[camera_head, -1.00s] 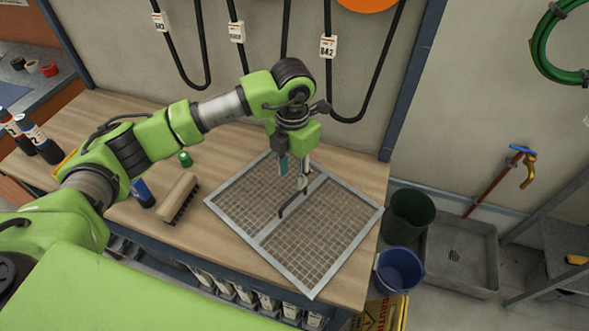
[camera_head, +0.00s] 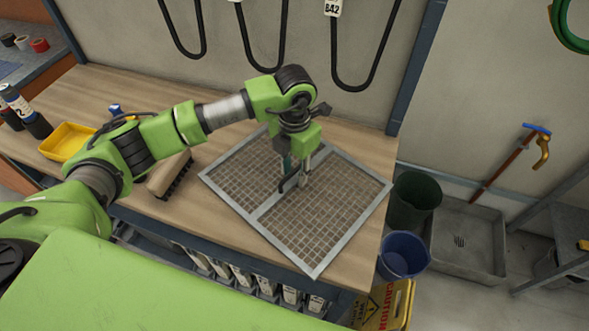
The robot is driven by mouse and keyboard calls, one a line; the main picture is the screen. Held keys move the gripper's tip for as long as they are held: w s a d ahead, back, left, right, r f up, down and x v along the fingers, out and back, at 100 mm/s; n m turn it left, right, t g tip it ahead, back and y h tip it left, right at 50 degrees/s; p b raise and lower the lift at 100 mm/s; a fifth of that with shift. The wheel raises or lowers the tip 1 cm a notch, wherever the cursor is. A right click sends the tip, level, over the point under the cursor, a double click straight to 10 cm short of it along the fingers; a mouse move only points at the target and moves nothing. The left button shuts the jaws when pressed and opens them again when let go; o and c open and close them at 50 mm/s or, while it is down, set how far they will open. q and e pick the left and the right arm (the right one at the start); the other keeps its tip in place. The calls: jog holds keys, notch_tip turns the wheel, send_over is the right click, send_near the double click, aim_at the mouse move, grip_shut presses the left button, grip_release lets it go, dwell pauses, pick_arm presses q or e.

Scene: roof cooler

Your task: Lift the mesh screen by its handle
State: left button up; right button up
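The mesh screen (camera_head: 322,222) lies flat on the wooden workbench, a square grey metal frame with brown mesh and a bar across its middle. Its dark handle (camera_head: 281,187) stands at the middle of that bar and is partly covered by my gripper. My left gripper (camera_head: 294,182) points down over the middle of the screen, right at the handle. Its two fingers are apart, one on each side of the handle as far as I can see; contact is not clear. My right gripper is not in view.
A brush (camera_head: 169,176) lies left of the screen on the workbench (camera_head: 345,137), with a yellow tray (camera_head: 67,141) and bottles (camera_head: 27,112) farther left. A green bucket (camera_head: 414,200) and a blue bucket (camera_head: 402,255) stand off the bench's right edge. The wall is close behind.

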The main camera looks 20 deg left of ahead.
pick_arm(q)
grip_shut()
jog(key=shift+w+r, duration=0.1)
jog(key=shift+r, duration=0.1)
jog(key=shift+r+p, duration=0.35)
jog(key=shift+r, duration=0.1)
jog(key=shift+r+p, duration=1.5)
jog(key=shift+r, duration=1.4)
